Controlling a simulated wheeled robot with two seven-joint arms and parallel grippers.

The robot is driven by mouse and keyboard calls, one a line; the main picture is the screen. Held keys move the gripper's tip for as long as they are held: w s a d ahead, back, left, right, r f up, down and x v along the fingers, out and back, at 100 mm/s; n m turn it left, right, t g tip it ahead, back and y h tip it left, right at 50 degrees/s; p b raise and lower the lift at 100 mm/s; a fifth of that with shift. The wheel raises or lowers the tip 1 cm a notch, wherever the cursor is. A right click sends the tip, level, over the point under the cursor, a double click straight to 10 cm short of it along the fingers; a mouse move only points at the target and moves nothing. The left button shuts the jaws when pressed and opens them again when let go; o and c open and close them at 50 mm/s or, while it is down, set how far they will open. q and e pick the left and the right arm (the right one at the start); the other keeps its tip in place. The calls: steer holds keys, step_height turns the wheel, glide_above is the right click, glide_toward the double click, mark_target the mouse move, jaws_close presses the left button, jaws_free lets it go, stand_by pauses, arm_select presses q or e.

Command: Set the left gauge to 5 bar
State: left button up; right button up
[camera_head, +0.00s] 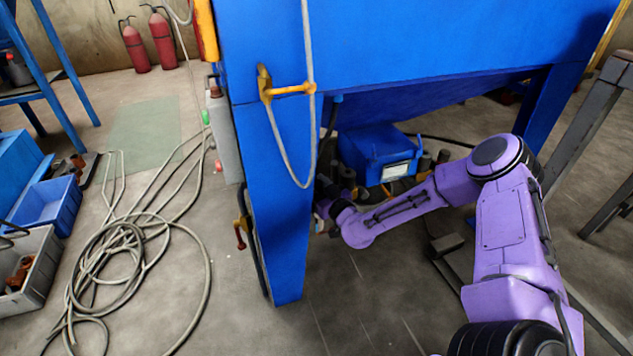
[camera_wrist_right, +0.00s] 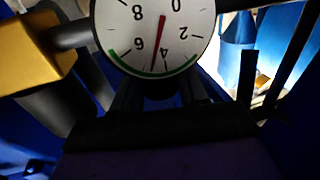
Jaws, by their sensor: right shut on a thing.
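A round white gauge (camera_wrist_right: 120,30) shows upside down at the top of the right wrist view, its upper edge cut off. A green arc runs along the lower rim. My right gripper (camera_wrist_right: 157,92) is just below the dial, its dark fingers shut on a dark knob-like part, which is mostly in shadow. In the head view my purple right arm reaches under the blue machine (camera_head: 430,45), and the gripper end is largely hidden beside the blue leg. My left gripper is not in view.
A yellow part (camera_wrist_right: 35,52) sits close left of the gauge. The blue leg (camera_head: 285,230) stands directly left of my right arm's end. A blue box (camera_head: 375,150) is behind the forearm. A hose (camera_head: 125,240) lies coiled on the floor at left.

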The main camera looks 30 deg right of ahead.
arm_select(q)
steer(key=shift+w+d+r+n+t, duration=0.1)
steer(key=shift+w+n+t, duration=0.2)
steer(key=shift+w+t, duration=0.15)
arm_select(e)
steer(key=shift+m+h, duration=1)
steer(key=shift+h, duration=0.5)
steer(key=o, duration=0.9)
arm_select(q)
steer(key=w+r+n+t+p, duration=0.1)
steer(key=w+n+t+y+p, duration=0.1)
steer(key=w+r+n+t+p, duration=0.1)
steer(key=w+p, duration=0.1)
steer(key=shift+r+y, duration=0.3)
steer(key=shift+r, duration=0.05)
arm_select(e)
steer(key=s, duration=0.3)
steer(key=s+a, duration=0.1)
steer(key=s, duration=0.3)
steer(key=s+a, duration=0.1)
steer(key=s, duration=0.2)
steer(key=shift+s, duration=0.15)
